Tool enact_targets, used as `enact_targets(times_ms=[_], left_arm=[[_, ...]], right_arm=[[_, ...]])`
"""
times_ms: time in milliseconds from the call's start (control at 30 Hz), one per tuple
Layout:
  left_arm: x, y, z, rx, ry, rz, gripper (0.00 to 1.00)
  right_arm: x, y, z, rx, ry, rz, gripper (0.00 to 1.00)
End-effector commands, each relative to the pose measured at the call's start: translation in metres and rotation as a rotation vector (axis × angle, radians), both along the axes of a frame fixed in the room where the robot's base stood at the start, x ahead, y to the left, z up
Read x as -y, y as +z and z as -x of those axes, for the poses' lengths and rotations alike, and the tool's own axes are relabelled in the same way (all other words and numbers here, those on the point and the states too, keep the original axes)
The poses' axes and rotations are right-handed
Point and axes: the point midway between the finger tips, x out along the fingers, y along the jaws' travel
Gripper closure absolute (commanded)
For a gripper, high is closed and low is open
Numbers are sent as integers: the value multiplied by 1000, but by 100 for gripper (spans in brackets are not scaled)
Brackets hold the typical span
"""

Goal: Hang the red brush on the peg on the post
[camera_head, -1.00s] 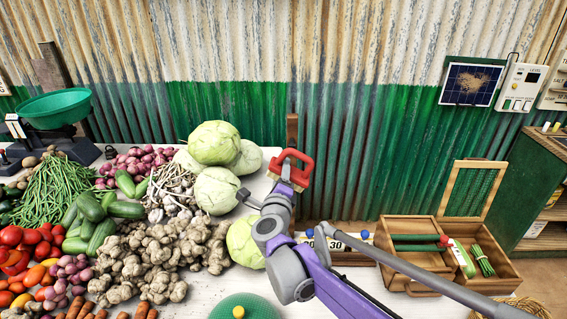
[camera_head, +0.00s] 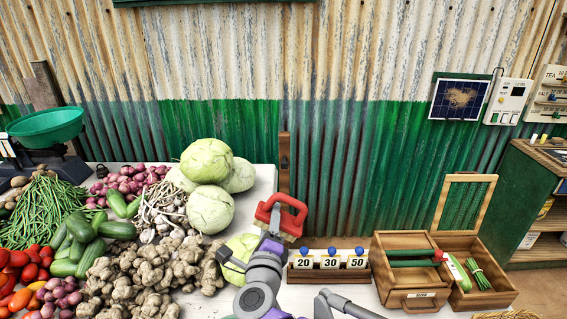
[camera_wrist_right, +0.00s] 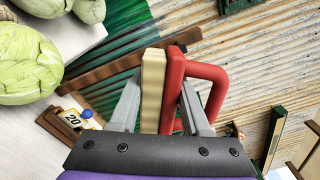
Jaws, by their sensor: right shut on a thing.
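The red brush (camera_head: 290,222) is held in my right gripper (camera_head: 272,236), in front of and below the wooden post (camera_head: 285,160) in the head view. The right wrist view shows its red body with a loop handle (camera_wrist_right: 174,90) and its pale bristle block (camera_wrist_right: 152,88) between the two grey fingers of the right gripper (camera_wrist_right: 160,105). The post (camera_wrist_right: 110,68) runs slantwise behind the brush there, and the brush covers part of it. The brush looks apart from the post. I cannot make out the peg clearly. My left gripper is not in view.
Cabbages (camera_head: 210,210) and heaped vegetables fill the table left of the brush. A number block (camera_head: 331,262) with blue knobs and a wooden box (camera_head: 411,282) stand to the right. Corrugated wall (camera_head: 380,150) rises behind the post.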

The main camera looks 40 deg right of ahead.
Motion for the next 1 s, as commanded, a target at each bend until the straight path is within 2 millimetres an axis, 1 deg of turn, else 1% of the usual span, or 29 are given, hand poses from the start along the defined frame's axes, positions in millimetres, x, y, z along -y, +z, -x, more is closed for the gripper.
enact_targets(times_ms=[167, 267, 367, 500, 700, 1000], left_arm=[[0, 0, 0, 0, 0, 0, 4], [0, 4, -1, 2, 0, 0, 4], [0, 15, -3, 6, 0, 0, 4], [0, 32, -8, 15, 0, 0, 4], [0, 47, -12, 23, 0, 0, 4], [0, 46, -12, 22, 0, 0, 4]], right_arm=[[0, 0, 0, -1, 0, 2, 100], [4, 3, -5, -21, -13, 23, 100], [15, 7, -15, -78, -43, 85, 100], [34, 12, -34, -192, -98, 196, 100], [55, 12, -50, -319, -151, 304, 100], [64, 7, -58, -350, -162, 329, 100]])
